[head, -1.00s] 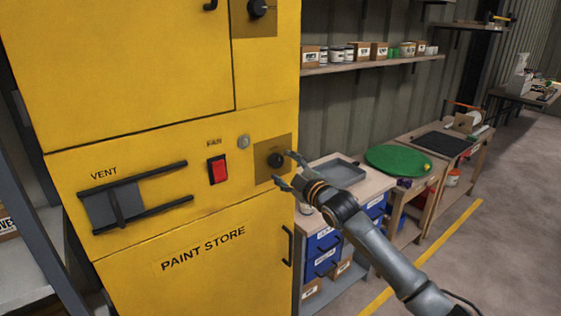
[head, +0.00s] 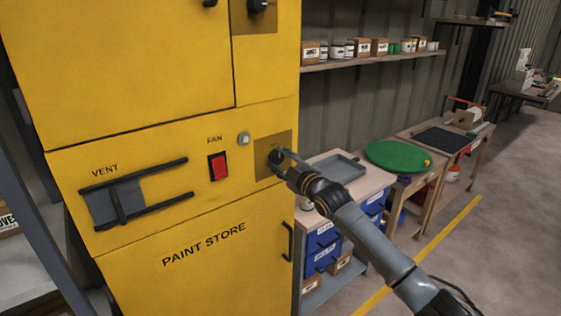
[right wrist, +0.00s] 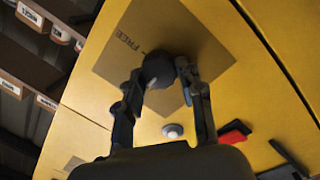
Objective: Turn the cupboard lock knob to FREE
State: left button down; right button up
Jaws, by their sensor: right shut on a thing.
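The yellow cupboard (head: 130,70) fills the left of the head view. Its black round lock knob (head: 275,157) sits on a brass-coloured plate (head: 262,173) right of the fan switch. My right gripper (head: 281,161) is shut on the knob. In the right wrist view the knob (right wrist: 158,68) is between the two fingers (right wrist: 161,80), and the word FREE shows on the plate beside it. The knob's pointer direction cannot be made out. My left gripper is not in view.
A red fan switch (head: 218,167) and a small round button or lamp (head: 243,138) are left of the plate. A vent slide (head: 118,200) is further left. Another black knob (head: 258,5) is above. A workbench with a grey tray (head: 338,167) stands right of the cupboard.

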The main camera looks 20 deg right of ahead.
jog(key=shift+m, duration=0.3)
jog(key=m, duration=0.1)
jog(key=m+p, duration=0.1)
jog(key=shift+r+m+p, duration=0.2)
jog(key=shift+m+p, duration=0.1)
jog(key=m+p, duration=0.1)
jog(key=m, duration=0.3)
jog(key=shift+d+g, duration=0.1)
jog(key=shift+g, duration=0.2)
jog(key=m, duration=0.4)
jog(key=shift+d+m+y, duration=0.1)
jog(key=shift+m+y, duration=0.2)
jog(key=shift+y, duration=0.1)
jog(key=m, duration=0.5)
jog(key=shift+w+d+g, duration=0.1)
jog(key=shift+g, duration=0.3)
jog(key=o, duration=1.2)
